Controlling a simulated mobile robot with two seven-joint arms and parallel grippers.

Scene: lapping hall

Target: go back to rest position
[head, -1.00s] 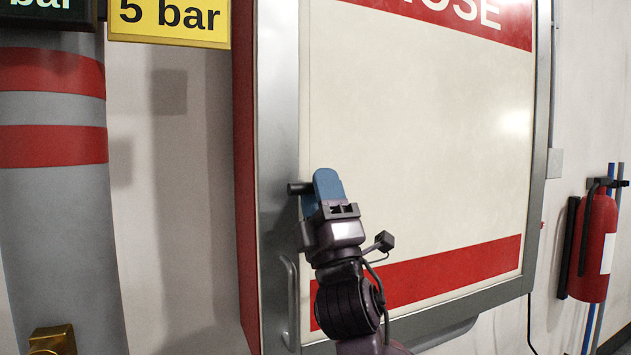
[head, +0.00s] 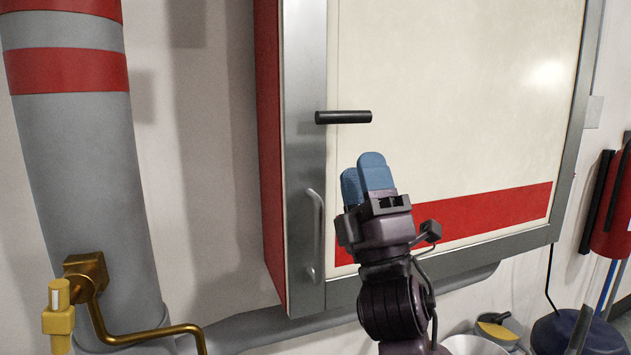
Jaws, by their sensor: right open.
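My right gripper (head: 366,175) shows in the head view with its two blue fingers pointing up, in front of the cabinet door. It is open and holds nothing. It is below and a little right of the black lever handle (head: 343,117), apart from it in the picture. The lever lies level across the left edge of the cabinet door (head: 450,90), which looks shut. My left gripper is not in view.
A grey metal pull handle (head: 315,235) is left of my gripper. A grey pipe with red bands (head: 85,170) and a brass valve (head: 87,272) stand at the left. A red extinguisher (head: 612,205) hangs at the right. Buckets (head: 575,333) stand low right.

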